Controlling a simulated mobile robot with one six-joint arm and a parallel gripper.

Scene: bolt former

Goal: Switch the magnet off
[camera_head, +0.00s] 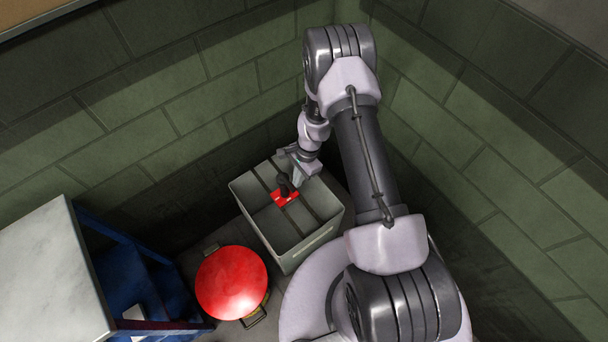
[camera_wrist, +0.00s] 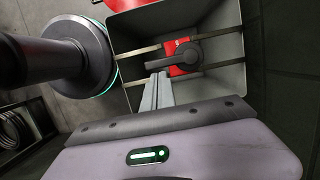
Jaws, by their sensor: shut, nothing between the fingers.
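The magnet shows as a red plate (camera_head: 288,200) with a dark lever (camera_head: 284,184) on it, on the strapped grey bin. My gripper (camera_head: 297,179) is just beside the lever in the head view. In the wrist view, my gripper's fingertips (camera_wrist: 160,77) are together, with nothing between them, just below the lever's left end. I cannot tell whether they touch the lever.
The grey bin (camera_head: 318,245) has open space inside around dark bands. A red round-topped object (camera_head: 232,282) stands beside it at the front left. A white-topped blue stand (camera_head: 45,272) is farther left. Green block walls (camera_head: 490,160) close in the corner behind and to the right.

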